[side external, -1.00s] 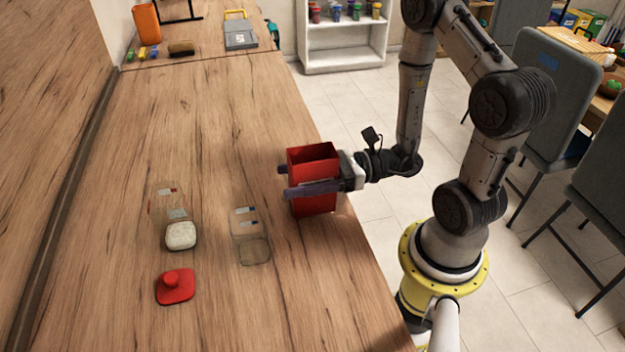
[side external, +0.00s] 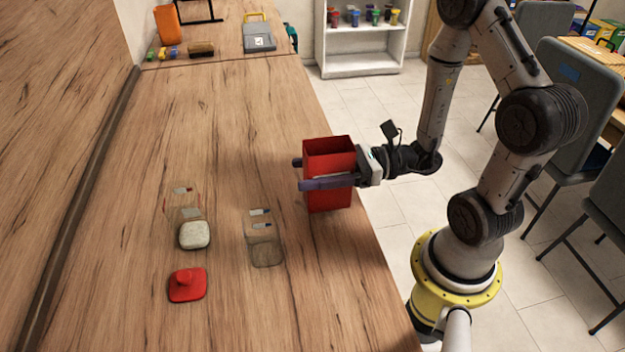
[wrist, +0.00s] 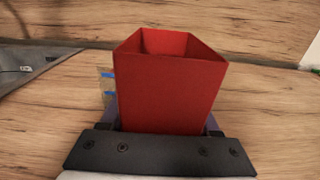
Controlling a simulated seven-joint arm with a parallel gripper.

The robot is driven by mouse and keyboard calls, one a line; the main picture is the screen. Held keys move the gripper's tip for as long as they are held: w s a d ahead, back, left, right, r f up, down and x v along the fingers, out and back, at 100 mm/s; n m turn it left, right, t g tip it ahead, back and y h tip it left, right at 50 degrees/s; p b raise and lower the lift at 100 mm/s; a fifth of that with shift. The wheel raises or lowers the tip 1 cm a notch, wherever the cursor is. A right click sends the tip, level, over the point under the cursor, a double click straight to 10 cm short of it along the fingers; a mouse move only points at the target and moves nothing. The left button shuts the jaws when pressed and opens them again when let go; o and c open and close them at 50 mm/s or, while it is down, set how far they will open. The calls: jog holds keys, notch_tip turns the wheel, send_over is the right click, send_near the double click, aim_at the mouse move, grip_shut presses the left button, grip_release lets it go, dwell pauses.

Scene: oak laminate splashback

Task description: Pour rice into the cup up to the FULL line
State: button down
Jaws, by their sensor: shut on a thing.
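My gripper (side external: 312,174) is shut on a tall, open-topped red container (side external: 330,185), with its purple fingers on either side. The container is upright and appears just off the counter, near its right edge. In the wrist view the red container (wrist: 170,95) fills the middle; its contents are hidden. A clear cup (side external: 263,232) with small label marks stands left of the container and looks empty. Another clear vessel (side external: 183,205) with reddish marks stands further left, with a whitish mass (side external: 194,235) at its base. I cannot read any FULL line.
A red knobbed lid (side external: 187,285) lies at the front left. The counter beyond the cups is clear. A wooden splashback (side external: 65,110) rises on the left.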

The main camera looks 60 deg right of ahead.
aim_at(311, 148)
notch_tip(311, 148, up, 8)
jog(key=shift+f, duration=0.25)
jog(key=shift+w+r+n+g+y, duration=0.3)
jog(key=shift+r+n+g, duration=0.2)
jog(key=shift+r, duration=0.1)
jog(key=shift+w+r+n+g+y, duration=0.25)
jog(key=shift+r+n+g, duration=0.15)
jog(key=shift+r+g, duration=0.15)
jog(key=w+a+r+n+g+y, duration=0.1)
jog(key=w+a+r+n+g, duration=0.15)
jog(key=a+n+g, duration=0.35)
jog(key=w+a+r+n+g+y, duration=0.2)
jog(key=a+r+n+g, duration=0.25)
jog(key=g, duration=0.35)
notch_tip(311, 148, down, 8)
jog(key=n+h, duration=0.1)
jog(key=shift+w+a+r, duration=0.15)
jog(key=shift+w+r, duration=0.1)
jog(key=shift+w, duration=0.1)
jog(key=shift+h, duration=0.25)
jog(key=shift+w+f+n+t+h, duration=0.2)
jog(key=shift+f+n+h, duration=0.1)
jog(key=shift+f, duration=0.65)
jog(key=shift+w+f+n+t+h, duration=0.15)
jog(key=shift+f+n+h, duration=0.1)
jog(key=shift+f, duration=0.65)
jog(key=shift+s, duration=0.1)
